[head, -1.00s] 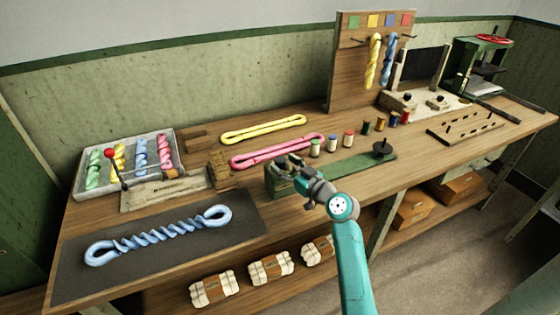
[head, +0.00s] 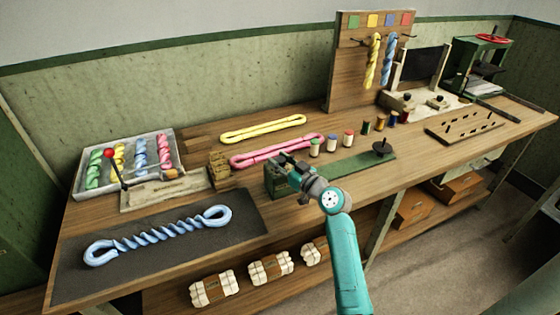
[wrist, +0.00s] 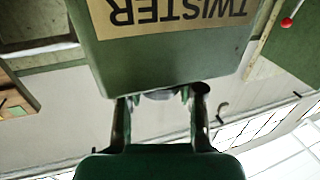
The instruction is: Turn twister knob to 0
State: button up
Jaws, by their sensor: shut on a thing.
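The twister is a green box (head: 275,186) at the left end of a long green base (head: 352,165) on the bench. In the wrist view its body (wrist: 170,45) fills the top, with the word TWISTER upside down. My gripper (head: 284,162) is at the top of the box, tilted in from the right. In the wrist view my gripper (wrist: 160,100) has its fingers on both sides of a small grey knob (wrist: 160,95) at the box's edge. The fingers are closed on it. The knob's marks and the 0 cannot be read.
A pink skein (head: 265,153) and small spools (head: 315,148) lie close behind the twister. A twisted blue skein (head: 160,235) lies on a dark mat (head: 80,285) at the left. A red-knobbed lever (head: 109,154) stands beside the tray (head: 86,192).

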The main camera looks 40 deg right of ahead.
jog(key=shift+y, duration=0.3)
jog(key=n+y, duration=0.2)
jog(key=y, duration=0.1)
jog(key=shift+d+n+g+y, duration=0.15)
jog(key=shift+n+g+y, duration=0.15)
jog(key=shift+n+y, duration=0.1)
jog(key=n+g+y, duration=0.2)
jog(key=n+y, duration=0.1)
jog(key=y, duration=0.2)
jog(key=shift+n, duration=0.3)
jog(key=n+g+y, duration=0.5)
jog(key=g+y, duration=0.1)
jog(key=shift+n+g, duration=0.3)
jog(key=shift+n, duration=0.1)
jog(key=o, duration=1.2)
jog(key=shift+c, duration=0.2)
